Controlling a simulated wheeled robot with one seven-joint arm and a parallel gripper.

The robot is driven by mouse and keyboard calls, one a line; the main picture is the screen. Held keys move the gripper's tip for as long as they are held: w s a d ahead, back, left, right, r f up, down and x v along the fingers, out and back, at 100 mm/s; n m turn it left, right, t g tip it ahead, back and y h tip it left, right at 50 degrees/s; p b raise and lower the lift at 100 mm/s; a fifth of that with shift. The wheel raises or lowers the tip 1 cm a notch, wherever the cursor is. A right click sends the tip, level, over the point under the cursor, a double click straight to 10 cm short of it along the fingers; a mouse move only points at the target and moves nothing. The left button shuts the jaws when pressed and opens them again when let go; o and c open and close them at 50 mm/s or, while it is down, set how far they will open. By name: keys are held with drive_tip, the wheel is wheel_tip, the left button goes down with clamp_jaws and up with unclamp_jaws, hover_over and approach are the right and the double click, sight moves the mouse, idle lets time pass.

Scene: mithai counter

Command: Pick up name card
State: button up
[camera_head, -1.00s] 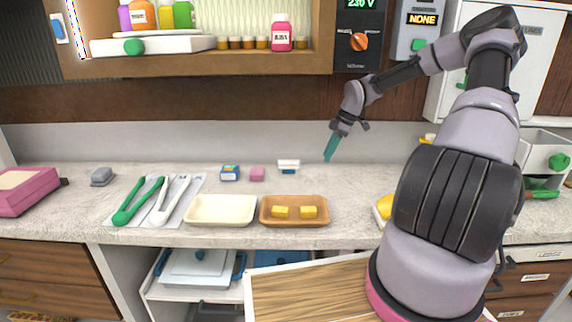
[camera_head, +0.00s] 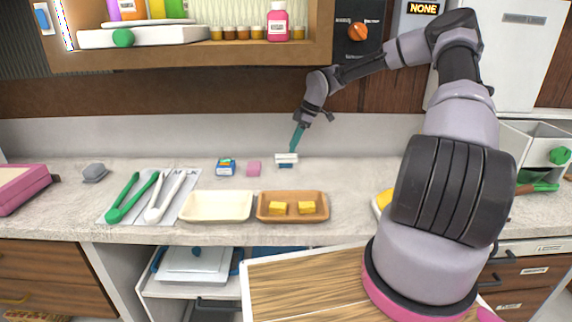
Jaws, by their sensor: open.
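A small white item with a dark blue lower part (camera_head: 287,160), which looks like the name card, stands at the back of the counter, right of a pink block. My gripper (camera_head: 294,149), with teal fingers, points down just above it. The jaws are open and nothing shows between them. The fingertips are close to the card's top edge; I cannot tell whether they touch or are in front of or behind it.
In front are a brown tray (camera_head: 264,218) with yellow sweets and a cream tray (camera_head: 216,208). Tongs (camera_head: 134,199) lie further left.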

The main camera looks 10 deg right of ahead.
sight(286, 160)
drive_tip(key=x, duration=0.5)
drive_tip(key=shift+w+a, duration=0.1)
drive_tip(key=shift+a, duration=0.35)
clamp_jaws()
